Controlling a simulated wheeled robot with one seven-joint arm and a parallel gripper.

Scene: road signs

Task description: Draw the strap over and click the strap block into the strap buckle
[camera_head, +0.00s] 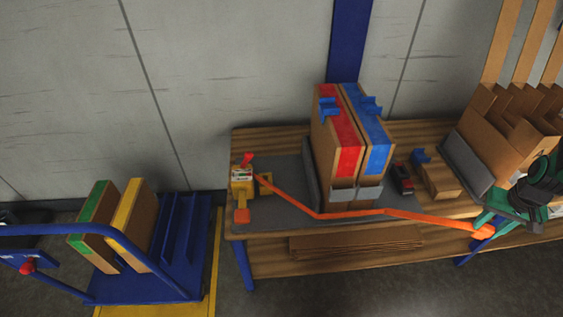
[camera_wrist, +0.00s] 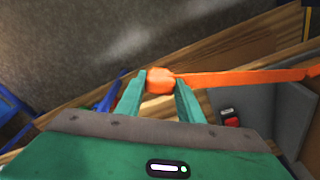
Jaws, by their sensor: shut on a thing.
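The orange strap (camera_head: 420,217) runs from a yellow unit with a red lever (camera_head: 242,178) at the table's left end, along the front of the two tall boxes, to the right. It also shows in the wrist view (camera_wrist: 245,77). My gripper (camera_head: 485,226) is shut on the orange strap block (camera_head: 484,232) at the strap's right end, near the table's front edge. In the wrist view the block (camera_wrist: 160,80) sits between the fingertips. A small black and red piece (camera_head: 402,179), perhaps the strap buckle, stands on the table right of the boxes.
Tall boxes with red (camera_head: 340,125) and blue (camera_head: 371,130) tape stand upright on the table (camera_head: 285,133). A small brown box (camera_head: 438,180) and cardboard dividers (camera_head: 500,135) are at right. A blue cart (camera_head: 185,245) with two boxes stands at left.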

